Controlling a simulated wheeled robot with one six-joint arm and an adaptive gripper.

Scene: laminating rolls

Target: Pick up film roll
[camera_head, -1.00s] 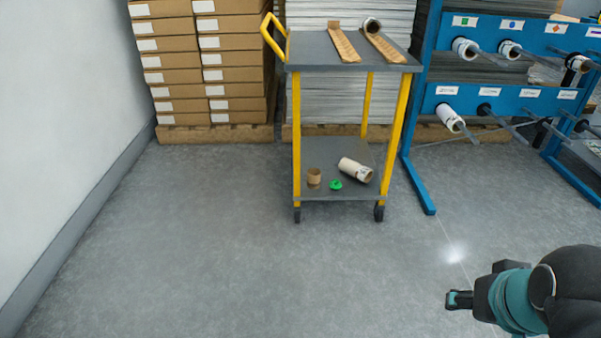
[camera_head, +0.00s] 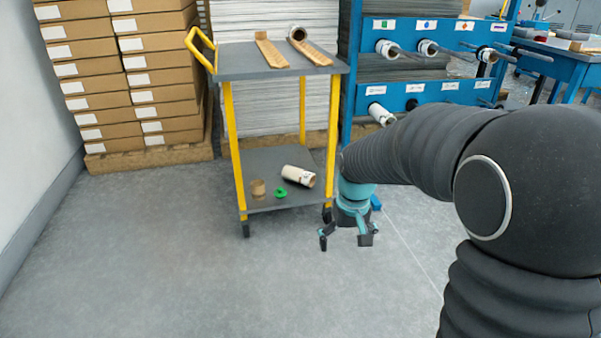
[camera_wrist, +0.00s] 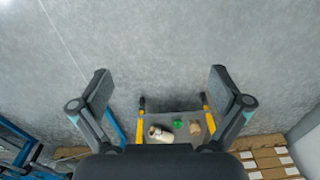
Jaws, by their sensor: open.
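A white film roll (camera_head: 298,176) lies on its side on the lower shelf of the cart (camera_head: 228,150). My gripper (camera_head: 345,240) is open and empty, pointing down in front of the cart's right side, apart from every roll. In the wrist view the open fingers (camera_wrist: 160,95) have bare floor between them, and the lower-shelf roll (camera_wrist: 160,134) shows near the bottom.
A brown core (camera_head: 258,189) and a green ring (camera_head: 280,192) are on the lower shelf. Boxes (camera_head: 150,80) are stacked on a pallet at the left. The blue rack (camera_head: 440,92) stands right of the cart. The floor in front is clear.

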